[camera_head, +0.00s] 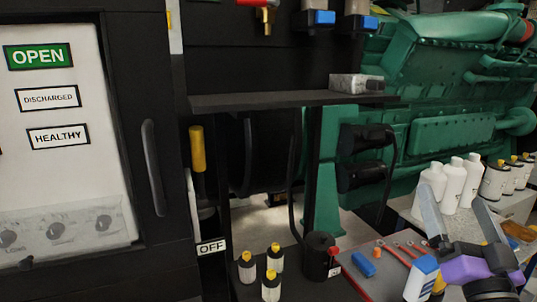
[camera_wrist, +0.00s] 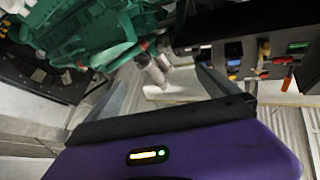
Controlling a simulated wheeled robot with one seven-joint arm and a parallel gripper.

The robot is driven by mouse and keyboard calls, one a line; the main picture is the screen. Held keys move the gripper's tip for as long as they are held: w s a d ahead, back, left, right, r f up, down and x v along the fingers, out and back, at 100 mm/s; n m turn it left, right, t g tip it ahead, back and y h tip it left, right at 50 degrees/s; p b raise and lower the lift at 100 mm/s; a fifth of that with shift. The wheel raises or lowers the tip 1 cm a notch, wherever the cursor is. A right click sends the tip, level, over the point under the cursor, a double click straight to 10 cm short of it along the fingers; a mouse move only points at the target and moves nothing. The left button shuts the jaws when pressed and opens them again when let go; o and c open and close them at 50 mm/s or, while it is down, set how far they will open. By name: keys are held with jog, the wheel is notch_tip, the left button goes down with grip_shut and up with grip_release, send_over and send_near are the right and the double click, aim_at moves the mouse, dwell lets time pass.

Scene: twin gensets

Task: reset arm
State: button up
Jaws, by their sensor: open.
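My gripper (camera_head: 452,197) is at the lower right of the head view, with its two grey fingers spread apart and pointing up. Its purple body (camera_head: 470,268) is above a low bench surface. White bottles (camera_head: 453,186) stand behind the fingers, and I cannot tell how far off they are. In the wrist view the fingers (camera_wrist: 160,80) are wide apart with nothing held between them. A pale cylindrical thing and a pale flat surface show beyond them, blurred.
A black cabinet with an OPEN sign (camera_head: 38,56) fills the left. A green engine (camera_head: 440,90) is behind. Several yellow-capped bottles (camera_head: 271,285) stand at the bottom middle, left of a dark canister (camera_head: 318,257). A white bottle with a blue cap (camera_head: 421,278) is close left of my gripper.

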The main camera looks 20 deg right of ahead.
jog(key=s+a+f+n+g+y, duration=0.1)
jog(key=s+a+f+n+y, duration=0.1)
jog(key=s+a+f, duration=0.45)
jog(key=s+a+f+n+y, duration=0.2)
jog(key=s+a+f, duration=0.2)
jog(key=a+f, duration=0.6)
jog(key=s+a+f+n+g+y, duration=0.2)
jog(key=s+a+f+y, duration=0.1)
jog(key=s+f, duration=0.3)
jog(key=s+a+f+n+g+y+b, duration=0.1)
jog(key=s+a+f+n+g+y, duration=0.1)
jog(key=s+a+f, duration=0.3)
jog(key=s+f+g+y, duration=0.1)
jog(key=s+f, duration=0.1)
jog(key=s, duration=0.2)
jog(key=shift+s+n+y+b, duration=0.3)
jog(key=shift+n, duration=0.1)
